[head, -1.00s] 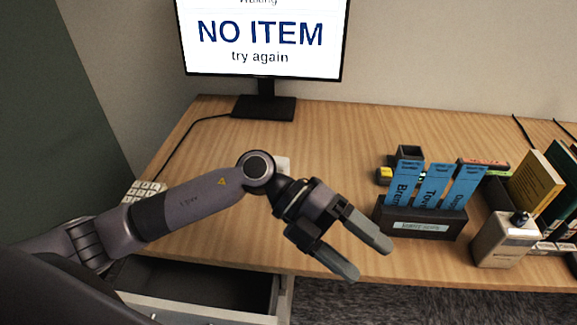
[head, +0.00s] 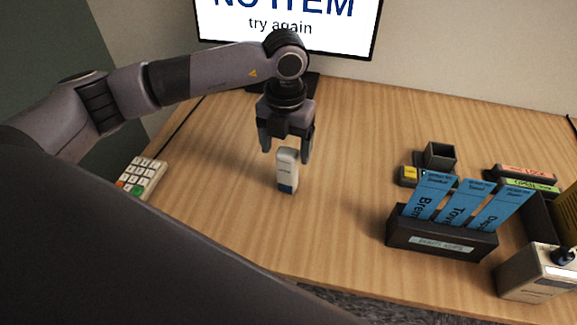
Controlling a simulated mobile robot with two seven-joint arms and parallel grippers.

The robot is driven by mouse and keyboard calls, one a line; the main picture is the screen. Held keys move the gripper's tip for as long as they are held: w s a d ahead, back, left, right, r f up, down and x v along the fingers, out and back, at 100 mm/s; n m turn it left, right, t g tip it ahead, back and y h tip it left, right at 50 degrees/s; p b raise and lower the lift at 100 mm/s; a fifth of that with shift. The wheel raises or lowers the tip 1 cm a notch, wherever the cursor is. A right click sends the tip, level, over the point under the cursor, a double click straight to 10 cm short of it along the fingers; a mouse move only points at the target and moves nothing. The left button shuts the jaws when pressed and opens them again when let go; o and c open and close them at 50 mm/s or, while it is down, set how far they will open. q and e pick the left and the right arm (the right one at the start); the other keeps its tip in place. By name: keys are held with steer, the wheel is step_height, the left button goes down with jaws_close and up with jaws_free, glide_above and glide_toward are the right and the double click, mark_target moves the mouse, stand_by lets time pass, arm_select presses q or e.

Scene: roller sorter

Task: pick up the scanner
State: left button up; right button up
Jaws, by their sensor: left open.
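The scanner appears to be the small white upright block with a blue lower part (head: 287,172), standing on the wooden desk in the middle of the head view. My left gripper (head: 286,154) points down over it and is open. One finger is at the left of the scanner's top and the other at its right. I cannot tell whether either finger touches it. My right gripper is not in view.
A black holder (head: 440,238) with blue cards stands at the right. A keypad (head: 142,177) lies at the left, and a monitor (head: 345,30) stands behind. The desk (head: 345,190) between scanner and holder is clear.

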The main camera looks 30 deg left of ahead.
mark_target(287, 171)
arm_select(q)
step_height(287, 171, down, 4)
steer(key=shift+w+d, duration=0.1)
steer(key=c, duration=1.1)
steer(key=shift+r, duration=0.2)
